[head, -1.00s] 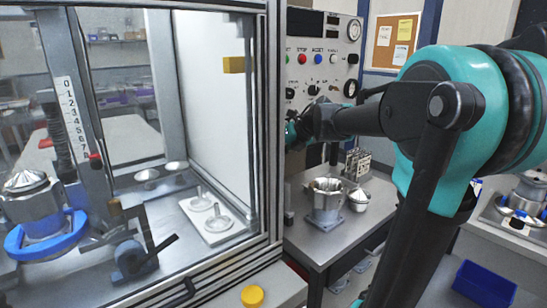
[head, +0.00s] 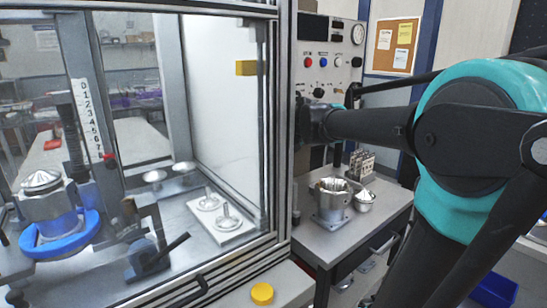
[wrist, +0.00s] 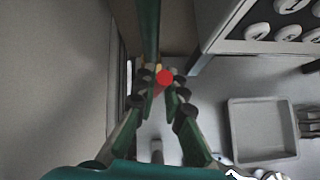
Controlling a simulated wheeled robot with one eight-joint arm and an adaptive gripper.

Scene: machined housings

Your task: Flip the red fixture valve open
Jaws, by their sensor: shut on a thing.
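The red fixture valve shows in the wrist view as a round red end (wrist: 165,76) with a short red part below it, between my fingertips. My gripper (wrist: 160,90) is shut on it, with dark pads on both sides. The rest of the valve is hidden by the fingers, so its angle cannot be told. In the head view my arm reaches left to the enclosure's right post, beside the control panel; the fingers and the valve are not clearly visible there.
The glazed enclosure's frame post (head: 281,130) stands close to my wrist. The control panel (head: 328,62) is behind. A bench (head: 355,225) holds a metal housing (head: 331,200) and smaller parts. A yellow button (head: 262,294) sits in front. The wrist view shows a grey tray (wrist: 262,152).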

